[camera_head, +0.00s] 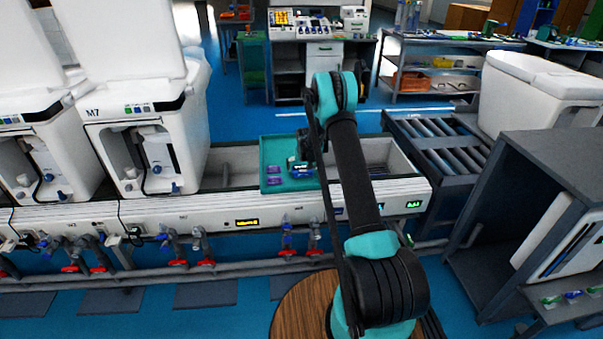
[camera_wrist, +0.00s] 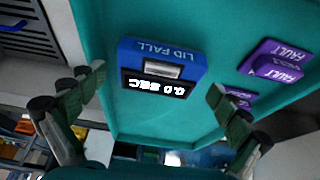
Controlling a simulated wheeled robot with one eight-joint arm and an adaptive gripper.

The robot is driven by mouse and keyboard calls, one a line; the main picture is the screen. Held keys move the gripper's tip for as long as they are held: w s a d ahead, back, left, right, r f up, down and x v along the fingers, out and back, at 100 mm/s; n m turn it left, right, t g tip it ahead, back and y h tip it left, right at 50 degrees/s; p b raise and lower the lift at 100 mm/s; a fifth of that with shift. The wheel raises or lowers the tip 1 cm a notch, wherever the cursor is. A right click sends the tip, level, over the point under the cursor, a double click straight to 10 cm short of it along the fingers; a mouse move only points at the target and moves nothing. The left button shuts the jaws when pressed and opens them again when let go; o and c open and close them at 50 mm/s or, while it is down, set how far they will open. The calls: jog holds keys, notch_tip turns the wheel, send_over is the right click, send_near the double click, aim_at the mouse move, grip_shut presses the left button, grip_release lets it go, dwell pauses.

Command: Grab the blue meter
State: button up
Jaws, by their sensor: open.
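The blue meter (camera_wrist: 160,68) lies on a teal tray (camera_wrist: 110,22) in the wrist view. It has a "LID FALL" label and a dark display reading 0.0 SEC, both upside down in the picture. My gripper (camera_wrist: 158,94) is open, with one finger on each side of the meter and visible gaps between. In the head view the teal tray (camera_head: 286,143) sits on the line, and my arm reaches over its right part. The blue meter (camera_head: 301,172) shows there only as a small blue patch, partly hidden by my gripper.
Purple "FAULT" tags (camera_wrist: 278,60) lie on the tray to the right of the meter; they also show in the head view (camera_head: 274,181). White toilet test units (camera_head: 150,120) stand left of the tray. A roller conveyor (camera_head: 440,145) and a dark cabinet (camera_head: 545,200) are at right.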

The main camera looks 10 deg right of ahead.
jog(key=shift+w+f, duration=0.2)
jog(key=shift+f, duration=0.35)
jog(key=shift+c, duration=0.6)
jog(key=c, duration=1.1)
jog(key=shift+r, duration=0.15)
